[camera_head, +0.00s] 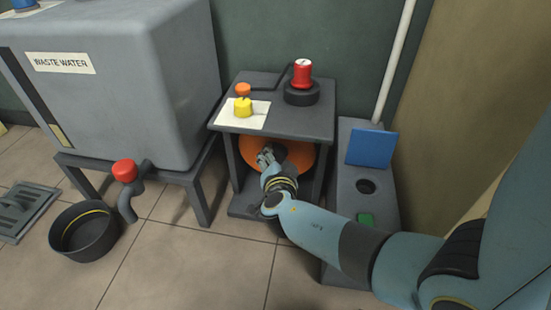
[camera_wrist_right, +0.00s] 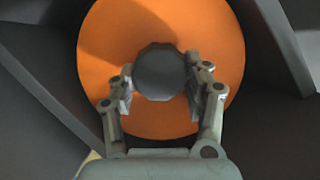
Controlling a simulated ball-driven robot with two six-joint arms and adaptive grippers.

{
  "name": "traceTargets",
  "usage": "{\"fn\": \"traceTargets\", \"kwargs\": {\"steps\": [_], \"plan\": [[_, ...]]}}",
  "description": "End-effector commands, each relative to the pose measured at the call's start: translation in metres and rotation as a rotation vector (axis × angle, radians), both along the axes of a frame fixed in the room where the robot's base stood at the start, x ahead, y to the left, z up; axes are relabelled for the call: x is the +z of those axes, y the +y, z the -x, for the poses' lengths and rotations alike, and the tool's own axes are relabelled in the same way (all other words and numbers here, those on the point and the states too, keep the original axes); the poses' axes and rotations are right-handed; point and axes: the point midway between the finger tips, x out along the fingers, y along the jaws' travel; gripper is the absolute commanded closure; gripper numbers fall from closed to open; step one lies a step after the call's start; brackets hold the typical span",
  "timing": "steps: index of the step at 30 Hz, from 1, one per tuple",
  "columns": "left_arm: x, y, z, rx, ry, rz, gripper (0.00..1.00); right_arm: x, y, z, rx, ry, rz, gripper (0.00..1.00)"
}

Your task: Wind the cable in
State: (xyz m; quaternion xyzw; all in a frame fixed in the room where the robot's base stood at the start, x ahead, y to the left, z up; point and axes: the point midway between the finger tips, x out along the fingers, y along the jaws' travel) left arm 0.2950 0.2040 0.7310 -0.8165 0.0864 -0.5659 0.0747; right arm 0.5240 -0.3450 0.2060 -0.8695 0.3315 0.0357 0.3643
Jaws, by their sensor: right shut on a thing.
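An orange disc, like a cable reel (camera_head: 299,155), stands inside the open front of a dark grey cabinet. In the right wrist view the reel (camera_wrist_right: 110,45) fills the middle, with a dark grey round knob (camera_wrist_right: 160,73) in front of it. My right gripper (camera_head: 266,158) reaches into the cabinet. In the right wrist view its two fingers (camera_wrist_right: 160,88) are shut on the knob, one on each side. I cannot make out a loose cable on the reel. My left gripper is not in view.
The cabinet top (camera_head: 318,121) bears a red knob (camera_head: 302,74), a yellow knob (camera_head: 243,107) and an orange button (camera_head: 243,89). A grey waste water tank (camera_head: 130,90) with a red-handled tap stands left, above a black bucket (camera_head: 84,231). A blue panel (camera_head: 371,148) stands on a low grey box at right.

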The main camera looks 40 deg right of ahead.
Motion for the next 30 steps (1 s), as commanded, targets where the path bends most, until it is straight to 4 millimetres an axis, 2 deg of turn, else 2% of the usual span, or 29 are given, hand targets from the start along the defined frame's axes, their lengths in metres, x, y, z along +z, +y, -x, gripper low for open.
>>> {"fn": "traceTargets", "kwargs": {"steps": [14,15,20,27,30], "plan": [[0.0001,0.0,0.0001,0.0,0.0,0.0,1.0,-0.0005,-0.0001,0.0009,-0.002,-0.011,-0.01,1.0],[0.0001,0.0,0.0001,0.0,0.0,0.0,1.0,-0.0005,-0.0001,0.0009,-0.001,-0.01,-0.01,0.46],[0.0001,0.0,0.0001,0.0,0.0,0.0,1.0,-0.0005,-0.0001,0.0006,-0.001,-0.01,-0.009,0.26],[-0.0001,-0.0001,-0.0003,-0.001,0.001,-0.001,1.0,-0.0002,0.0003,0.0008,-0.001,-0.01,-0.009,0.26],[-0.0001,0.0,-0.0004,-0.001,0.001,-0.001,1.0,0.0006,0.0041,0.0068,-0.001,-0.009,-0.011,0.26]]}}
